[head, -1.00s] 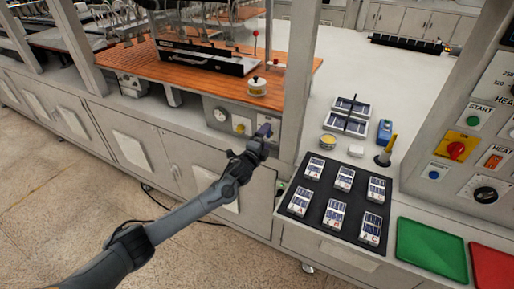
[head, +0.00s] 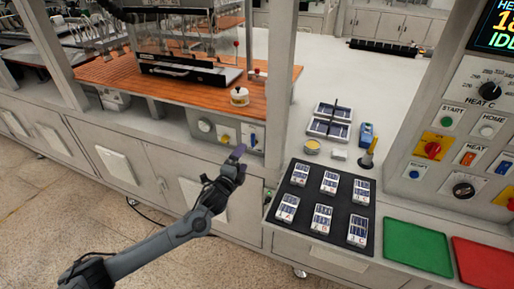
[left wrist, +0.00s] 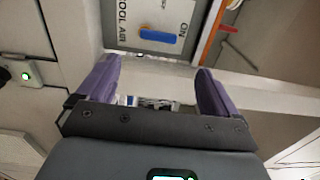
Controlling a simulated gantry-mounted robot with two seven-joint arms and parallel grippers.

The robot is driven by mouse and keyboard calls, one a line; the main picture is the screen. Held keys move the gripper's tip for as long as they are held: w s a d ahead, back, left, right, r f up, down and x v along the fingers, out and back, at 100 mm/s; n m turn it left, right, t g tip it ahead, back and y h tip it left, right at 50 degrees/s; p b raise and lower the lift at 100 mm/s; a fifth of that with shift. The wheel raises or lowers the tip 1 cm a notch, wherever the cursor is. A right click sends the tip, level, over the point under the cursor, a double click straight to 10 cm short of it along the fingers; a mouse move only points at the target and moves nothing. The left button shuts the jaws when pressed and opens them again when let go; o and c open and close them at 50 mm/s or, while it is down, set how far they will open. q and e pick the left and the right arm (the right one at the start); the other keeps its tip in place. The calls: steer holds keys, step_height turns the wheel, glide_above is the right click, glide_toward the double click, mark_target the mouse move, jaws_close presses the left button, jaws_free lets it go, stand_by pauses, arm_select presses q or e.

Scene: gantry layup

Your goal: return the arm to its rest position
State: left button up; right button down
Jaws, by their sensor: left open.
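My left arm comes in from the lower left in the head view. Its left gripper (head: 237,156) is in front of the light grey bench front, left of the black mat and below the wooden deck. In the left wrist view the two purple fingers (left wrist: 156,88) are spread apart with nothing between them. Beyond them is a panel with a blue switch handle (left wrist: 157,35) marked COOL AIR and ON. My right gripper is in neither view.
A black mat (head: 335,208) with several labelled packs lies on the counter at right. A control panel (head: 470,125) rises at right, a post (head: 279,90) near the middle.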

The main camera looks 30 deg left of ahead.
arm_select(q)
steer(key=s+d+f+g+h, duration=0.1)
steer(key=s+d+f, duration=0.25)
steer(key=f, duration=0.35)
steer(key=s+d+f+g, duration=0.1)
steer(key=s+d+f, duration=0.1)
steer(key=s+f, duration=0.35)
steer(key=s+d+f+n+g+h, duration=0.2)
steer(key=s+d+f+n+g, duration=0.15)
steer(key=s+d, duration=0.5)
steer(key=s+d+f+n+g+h, duration=0.1)
steer(key=s+d+f+n+g, duration=0.4)
steer(key=s, duration=0.7)
steer(key=s+d+r+n+g, duration=0.1)
steer(key=s+r+n+g, duration=0.2)
steer(key=s+r+n, duration=0.5)
step_height(320, 180, up, 30)
steer(key=s+m+p, duration=0.2)
steer(key=p, duration=2.8)
steer(key=shift+d+m+p, duration=0.15)
steer(key=shift+m+p, duration=0.2)
steer(key=shift+p, duration=0.05)
